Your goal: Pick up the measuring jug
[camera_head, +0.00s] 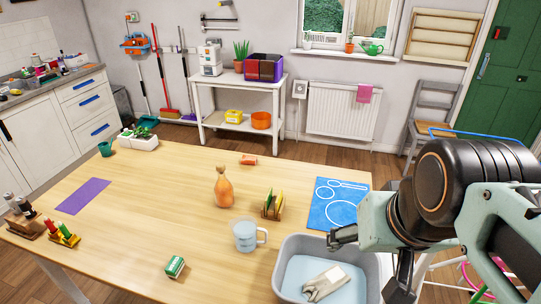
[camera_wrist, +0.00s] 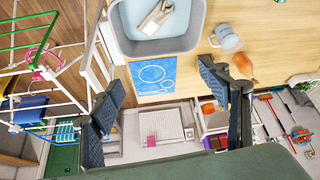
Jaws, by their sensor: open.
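The measuring jug (camera_head: 245,236) is a pale, see-through cup with a bluish lower part. It stands upright on the wooden table, left of the grey basin, with its handle to the right. In the wrist view the jug (camera_wrist: 227,38) is at the upper right, outside the span of the fingers. My gripper (camera_head: 370,260) is open and empty, right of the jug and over or near the basin's right side; its height is hard to tell. Its two dark fingers spread wide in the wrist view (camera_wrist: 158,88). The jug is not touched by them.
The grey basin (camera_head: 284,264) holds a pale cloth-like item. The table left of the jug is mostly clear.

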